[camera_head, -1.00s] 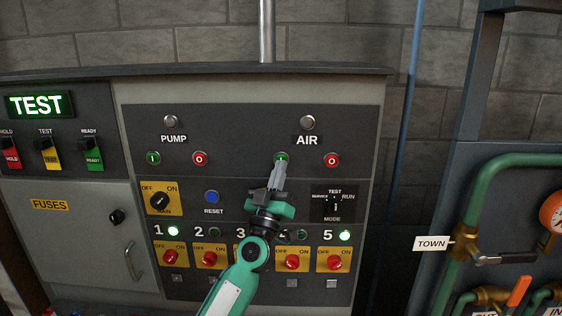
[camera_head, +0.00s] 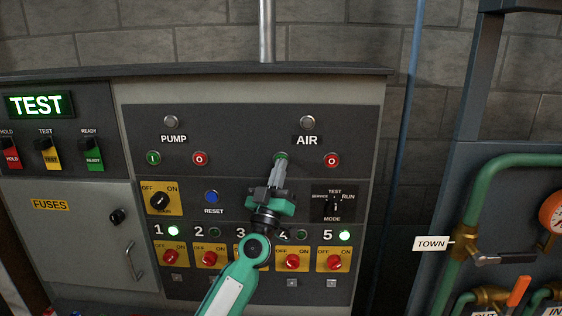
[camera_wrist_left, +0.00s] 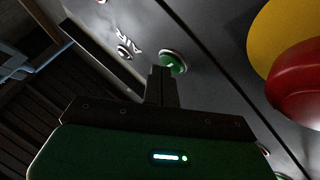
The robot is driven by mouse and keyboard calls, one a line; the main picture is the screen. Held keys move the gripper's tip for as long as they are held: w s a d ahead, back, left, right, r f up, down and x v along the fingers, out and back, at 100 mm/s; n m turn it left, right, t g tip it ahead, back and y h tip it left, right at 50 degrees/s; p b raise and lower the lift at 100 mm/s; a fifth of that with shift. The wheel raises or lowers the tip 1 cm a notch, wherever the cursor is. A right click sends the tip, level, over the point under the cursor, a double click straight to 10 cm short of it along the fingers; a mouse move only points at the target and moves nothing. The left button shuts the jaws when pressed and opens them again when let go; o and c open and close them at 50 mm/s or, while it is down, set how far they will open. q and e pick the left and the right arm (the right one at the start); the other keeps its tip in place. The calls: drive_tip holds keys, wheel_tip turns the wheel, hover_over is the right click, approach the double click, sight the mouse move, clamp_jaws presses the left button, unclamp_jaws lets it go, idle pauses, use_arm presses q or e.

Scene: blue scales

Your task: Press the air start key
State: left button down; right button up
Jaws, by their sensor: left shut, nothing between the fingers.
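The green air start key (camera_head: 282,156) is on the dark panel below the AIR label (camera_head: 307,140), left of the red air stop key (camera_head: 332,160). My left gripper (camera_head: 281,161) is shut and empty. Its fingertips are at the lower part of the green key and hide some of it. In the left wrist view the closed fingers (camera_wrist_left: 162,72) reach the edge of the green key (camera_wrist_left: 173,63). I cannot tell whether they touch it or how far it is pushed in. My right gripper is not in view.
The pump keys (camera_head: 153,158) are to the left on the same panel. The mode switch (camera_head: 336,205), blue reset button (camera_head: 211,197) and red rotary switches (camera_head: 292,262) sit lower. The lamp above AIR (camera_head: 307,121) looks grey. Green pipes (camera_head: 480,200) stand at the right.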

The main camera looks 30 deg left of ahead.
use_arm(q)
drive_tip(key=shift+w+a, duration=0.15)
drive_tip(key=shift+w, duration=0.05)
idle(0.5)
drive_tip(key=shift+s, duration=0.1)
drive_tip(key=shift+s+d+p, duration=0.4)
drive_tip(key=shift+s+p, duration=0.15)
drive_tip(key=s+d, duration=0.1)
drive_tip(key=s+p, duration=0.1)
drive_tip(key=s, duration=0.1)
drive_tip(key=s+d+p, duration=0.1)
drive_tip(key=shift+s+d, duration=0.15)
drive_tip(key=shift+d, duration=0.15)
idle(0.8)
